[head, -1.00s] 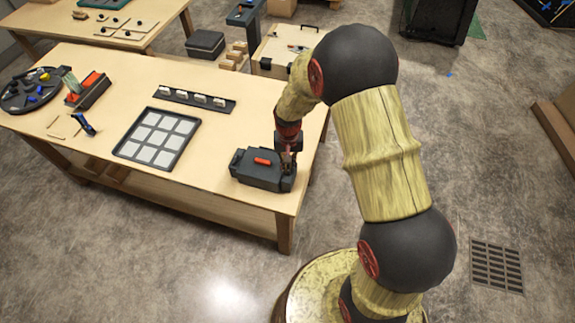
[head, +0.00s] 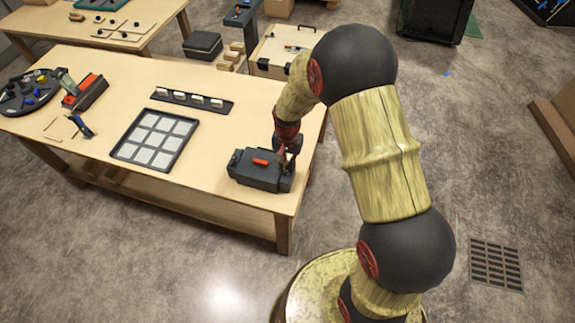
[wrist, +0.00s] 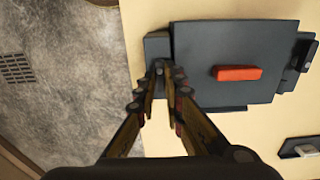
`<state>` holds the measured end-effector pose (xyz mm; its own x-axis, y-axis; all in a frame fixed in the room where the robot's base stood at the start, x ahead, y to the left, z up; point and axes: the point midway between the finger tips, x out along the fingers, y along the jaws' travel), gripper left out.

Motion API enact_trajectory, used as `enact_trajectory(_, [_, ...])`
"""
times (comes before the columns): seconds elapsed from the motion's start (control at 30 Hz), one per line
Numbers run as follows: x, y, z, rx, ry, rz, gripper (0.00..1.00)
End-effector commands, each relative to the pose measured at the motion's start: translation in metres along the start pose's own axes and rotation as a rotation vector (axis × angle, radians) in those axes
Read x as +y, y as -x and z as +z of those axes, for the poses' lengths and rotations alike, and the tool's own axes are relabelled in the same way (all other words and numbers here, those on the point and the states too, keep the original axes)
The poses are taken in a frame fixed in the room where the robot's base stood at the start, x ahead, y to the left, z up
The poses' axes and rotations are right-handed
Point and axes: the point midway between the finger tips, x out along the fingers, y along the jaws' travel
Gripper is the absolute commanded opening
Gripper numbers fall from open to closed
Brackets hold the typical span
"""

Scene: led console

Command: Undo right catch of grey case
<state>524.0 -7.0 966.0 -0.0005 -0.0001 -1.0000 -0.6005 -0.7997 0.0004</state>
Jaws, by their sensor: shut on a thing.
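The grey case (head: 257,178) lies shut on the near right corner of the wooden table, with an orange handle (head: 260,162) on its lid. In the wrist view the case (wrist: 215,45) fills the upper right, with its handle (wrist: 237,73) in the middle of the lid. My gripper (head: 288,162) is at the case's right end. In the wrist view my gripper (wrist: 161,78) has its fingertips close together on the right catch, which they mostly hide. The other catch (wrist: 304,56) is at the far end of the case. Whether the right catch is lifted cannot be told.
A tray of pale squares (head: 117,152) lies left of the case, with a dark rack (head: 192,101) behind it. A dark round tray (head: 32,92) and an open box (head: 86,92) are at the table's left. The table's right edge is close to the case.

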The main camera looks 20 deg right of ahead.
Motion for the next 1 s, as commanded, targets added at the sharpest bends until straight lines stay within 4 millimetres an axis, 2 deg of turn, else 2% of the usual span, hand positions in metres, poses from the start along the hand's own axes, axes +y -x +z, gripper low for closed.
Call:
enact_trajectory(0.1, [0.000, 0.000, 0.000, 0.001, -0.001, -0.001, 0.00])
enact_trajectory(0.13, [0.000, 0.001, 0.000, 0.001, -0.001, -0.001, 0.11])
enact_trajectory(0.43, [0.000, 0.000, 0.000, 0.000, 0.000, 0.000, 0.28])
enact_trajectory(0.77, [0.000, 0.002, 0.000, 0.001, 0.001, -0.001, 0.28])
enact_trajectory(0.87, [-0.001, 0.011, -0.001, 0.003, 0.001, -0.002, 0.28])
enact_trajectory(1.0, [-0.001, 0.035, -0.001, 0.004, 0.001, -0.003, 0.28])
